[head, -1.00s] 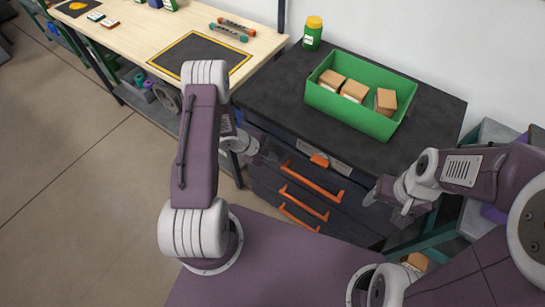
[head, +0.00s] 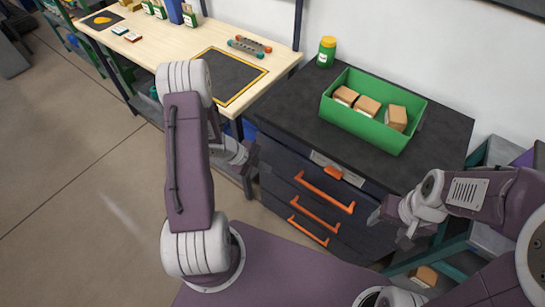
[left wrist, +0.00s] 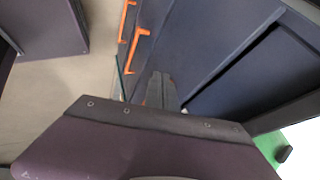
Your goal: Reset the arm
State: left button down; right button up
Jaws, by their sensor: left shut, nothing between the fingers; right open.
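My left gripper (head: 252,160) is in front of the dark drawer cabinet (head: 275,180), to the left of its orange drawer handles. It is shut and empty. In the left wrist view its closed fingers (left wrist: 161,92) point toward the cabinet side, near the orange handles (left wrist: 137,50). My right gripper (head: 376,219) is open and empty, in front of the cabinet's right end. Both grippers are below the level of the cabinet's black top (head: 290,110).
A green bin (head: 365,128) with several small cardboard boxes and a green jar with a yellow lid (head: 327,52) stand on the cabinet. A wooden workbench (head: 160,50) stands to the left. A cardboard box (head: 424,277) lies low at right. Open floor (head: 80,200) is on the left.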

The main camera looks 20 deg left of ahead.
pick_arm(q)
jog(key=w+a+r+n+y, duration=0.2)
jog(key=a+r+n+y, duration=0.2)
jog(key=r+n+y, duration=0.35)
jog(key=s+d+r+n+g+h, duration=0.1)
jog(key=s+d+r+n, duration=0.2)
jog(key=s+n, duration=0.3)
jog(key=s+d+r+n+g, duration=0.2)
jog(key=s+d+r+n, duration=0.2)
jog(key=s+n, duration=0.2)
jog(key=shift+s+d+n+h, duration=0.35)
jog(key=shift+s, duration=0.9)
